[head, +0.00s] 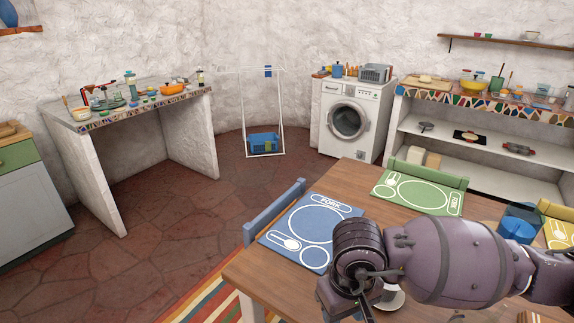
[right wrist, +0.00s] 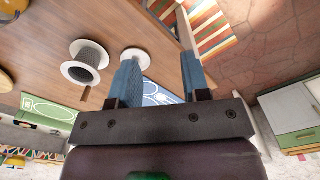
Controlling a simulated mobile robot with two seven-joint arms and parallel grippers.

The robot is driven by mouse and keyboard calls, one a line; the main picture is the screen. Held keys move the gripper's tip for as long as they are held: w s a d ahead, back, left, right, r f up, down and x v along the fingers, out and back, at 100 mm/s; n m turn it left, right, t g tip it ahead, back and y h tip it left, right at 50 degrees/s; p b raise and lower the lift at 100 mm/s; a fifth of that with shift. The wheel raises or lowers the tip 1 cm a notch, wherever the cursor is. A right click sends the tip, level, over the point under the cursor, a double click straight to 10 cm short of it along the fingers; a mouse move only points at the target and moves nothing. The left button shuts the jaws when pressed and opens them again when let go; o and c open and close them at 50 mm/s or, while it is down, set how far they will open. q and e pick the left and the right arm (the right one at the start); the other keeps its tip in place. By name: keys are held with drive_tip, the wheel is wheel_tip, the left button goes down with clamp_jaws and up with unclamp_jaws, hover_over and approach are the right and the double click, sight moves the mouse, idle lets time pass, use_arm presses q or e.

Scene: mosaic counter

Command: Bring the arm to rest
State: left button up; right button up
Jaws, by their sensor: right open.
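My right arm (head: 455,262) reaches in from the right over the wooden table (head: 275,268). Its wrist bends down near the table's front edge, and the fingers are mostly out of the head view. In the right wrist view my right gripper (right wrist: 160,75) is open, its two blue fingers apart with nothing between them. My left gripper is not in view.
The table has a blue placemat (head: 312,232), a green placemat (head: 418,190) and a blue cup (head: 520,222). A mosaic counter (head: 140,103) and a washing machine (head: 348,122) stand behind. Floor on the left is clear.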

drive_tip(key=s+a+m+g+y, duration=0.6)
drive_tip(key=s+a+m+y, duration=0.25)
drive_tip(key=a, duration=0.25)
wheel_tip(320, 180, up, 6)
drive_tip(key=a+f+m+t+y, duration=0.1)
drive_tip(key=a+m+y, duration=0.1)
drive_tip(key=m+y, duration=0.75)
drive_tip(key=w+d+m+t+y, duration=0.1)
drive_tip(key=w+d+m+t, duration=0.25)
drive_tip(key=m+t, duration=0.6)
drive_tip(key=w+d+m+t+y, duration=0.1)
drive_tip(key=w+d+m+t, duration=0.4)
drive_tip(key=m, duration=0.7)
drive_tip(key=w+d+f+m+t+h, duration=0.1)
drive_tip(key=d+f+m+t+h, duration=0.9)
drive_tip(key=m, duration=0.8)
drive_tip(key=s+d+f+m+g+h, duration=0.4)
drive_tip(key=s+d+f+m+h, duration=0.1)
drive_tip(key=f+m, duration=0.3)
drive_tip(key=s+d+f+m+g+h, duration=0.4)
drive_tip(key=s+d+f+m, duration=0.3)
drive_tip(key=m, duration=0.3)
drive_tip(key=shift+f+h, duration=0.6)
drive_tip(key=shift+f, duration=0.05)
